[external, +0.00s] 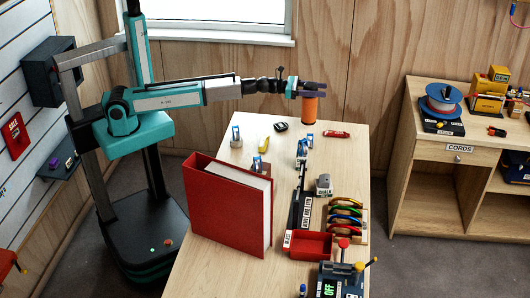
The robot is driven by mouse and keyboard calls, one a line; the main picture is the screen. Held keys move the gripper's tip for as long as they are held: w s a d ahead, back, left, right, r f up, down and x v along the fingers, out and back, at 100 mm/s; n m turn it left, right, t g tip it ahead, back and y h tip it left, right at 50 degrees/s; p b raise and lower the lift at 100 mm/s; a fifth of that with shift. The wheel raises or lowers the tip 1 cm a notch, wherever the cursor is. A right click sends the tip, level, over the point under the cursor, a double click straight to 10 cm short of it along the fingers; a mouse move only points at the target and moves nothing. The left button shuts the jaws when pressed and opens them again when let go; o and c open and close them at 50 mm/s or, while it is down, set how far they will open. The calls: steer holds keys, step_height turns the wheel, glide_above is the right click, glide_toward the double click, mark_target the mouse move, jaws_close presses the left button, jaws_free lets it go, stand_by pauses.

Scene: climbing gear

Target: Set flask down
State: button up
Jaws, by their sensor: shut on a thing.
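The flask (309,109) is an orange upright cylinder with a dark top, at the far end of the wooden table (225,248). My gripper (312,89) reaches in from the left and is shut around the top of the flask. The flask's lower end is close to the tabletop. I cannot tell from this view whether it touches the wood.
A small black item (280,127), a red pocketknife (336,134), and a yellow item (264,145) lie near the flask. A large red binder (225,210) stands nearer. Several coloured carabiners (345,213) and a red tray (308,245) are at the right.

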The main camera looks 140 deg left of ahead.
steer(key=shift+f+b, duration=0.35)
steer(key=shift+f, duration=1.5)
steer(key=o, duration=1.7)
steer(key=shift+o, duration=0.2)
steer(key=shift+r, duration=0.2)
steer(key=b+v, duration=0.1)
steer(key=v, duration=1.1)
steer(key=shift+b, duration=0.4)
